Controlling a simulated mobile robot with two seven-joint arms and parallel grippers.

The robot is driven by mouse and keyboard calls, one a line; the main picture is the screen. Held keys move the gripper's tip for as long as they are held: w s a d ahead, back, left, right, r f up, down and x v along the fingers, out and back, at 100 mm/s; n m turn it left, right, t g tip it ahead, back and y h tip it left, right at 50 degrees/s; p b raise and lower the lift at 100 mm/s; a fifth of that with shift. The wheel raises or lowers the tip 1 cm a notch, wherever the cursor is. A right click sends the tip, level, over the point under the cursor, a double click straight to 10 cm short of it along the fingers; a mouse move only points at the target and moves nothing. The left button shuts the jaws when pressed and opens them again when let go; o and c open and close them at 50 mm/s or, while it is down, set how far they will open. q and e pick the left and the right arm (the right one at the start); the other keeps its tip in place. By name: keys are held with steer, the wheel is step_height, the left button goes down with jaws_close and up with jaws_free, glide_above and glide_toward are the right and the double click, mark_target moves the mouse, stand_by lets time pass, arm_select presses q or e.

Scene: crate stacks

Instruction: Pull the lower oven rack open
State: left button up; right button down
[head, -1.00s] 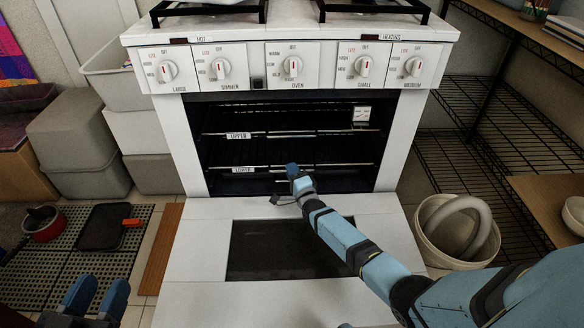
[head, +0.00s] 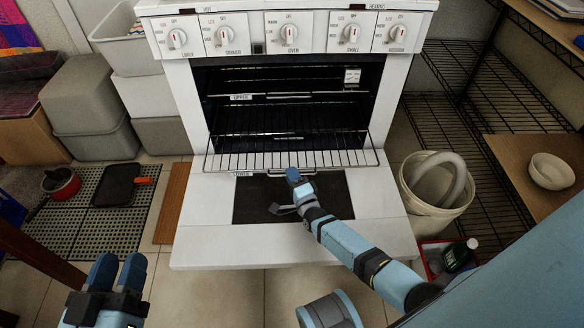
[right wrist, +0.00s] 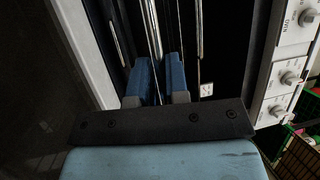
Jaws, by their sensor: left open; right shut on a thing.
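The white oven (head: 182,115) stands ahead with its door (head: 205,235) folded down. The lower rack (head: 225,162) extends out of the cavity over the open door, and its label (head: 243,174) hangs at the front edge. My right gripper (head: 292,174) is shut on the front bar of the lower rack, near its middle. In the right wrist view, the blue fingers (right wrist: 159,75) close around a thin bar. The upper rack (head: 300,95) stays inside the cavity, with its label at the left. My left gripper (head: 119,270) is open and empty at the lower left, away from the oven.
A white bin (head: 450,205) with a grey loop stands right of the door, beside wire shelving (head: 470,130). Grey crates (head: 85,100) are stacked at the left. A red pot (head: 62,185) and dark pan (head: 115,186) lie on a floor mat.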

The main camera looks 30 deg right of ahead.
arm_select(q)
steer(key=shift+s+r, duration=0.1)
arm_select(e)
steer(key=shift+s+a+r, duration=0.1)
steer(key=shift+r, duration=0.1)
steer(key=c, duration=1.2)
jaws_free()
steer(key=shift+c, duration=0.2)
